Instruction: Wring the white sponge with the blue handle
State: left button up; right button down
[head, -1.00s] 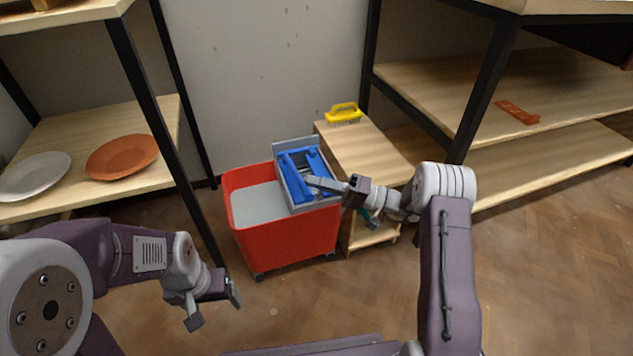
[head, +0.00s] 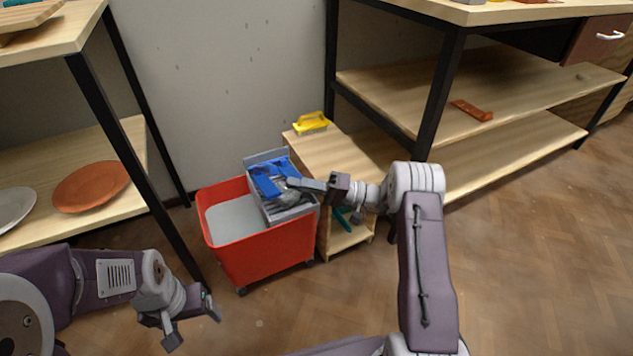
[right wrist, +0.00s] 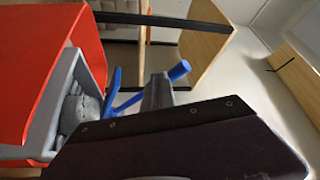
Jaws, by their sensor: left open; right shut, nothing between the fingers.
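A grey wringer (head: 252,160) with blue moving parts sits on the right end of a red bucket (head: 255,258). Its blue handle (head: 268,184) is partly covered by my right gripper; blue bars also show in the right wrist view (right wrist: 180,70). A pale grey lump, perhaps the sponge (head: 290,199), lies inside the wringer; it also shows in the right wrist view (right wrist: 80,106). My right gripper (head: 305,184) is shut and empty, over the wringer at the blue parts; contact is unclear. My left gripper (head: 193,325) is open and empty, in front of the bucket at lower left.
A small wooden stand (head: 335,160) with a yellow-handled brush (head: 311,123) stands right of the bucket. Black-framed shelves rise on both sides; the left one holds an orange plate (head: 90,186). The wooden floor (head: 530,270) at right is clear.

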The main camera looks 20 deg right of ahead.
jog(key=w+d+f+p, duration=0.1)
jog(key=d+f, duration=0.3)
jog(key=d, duration=0.3)
jog(key=shift+p, duration=0.4)
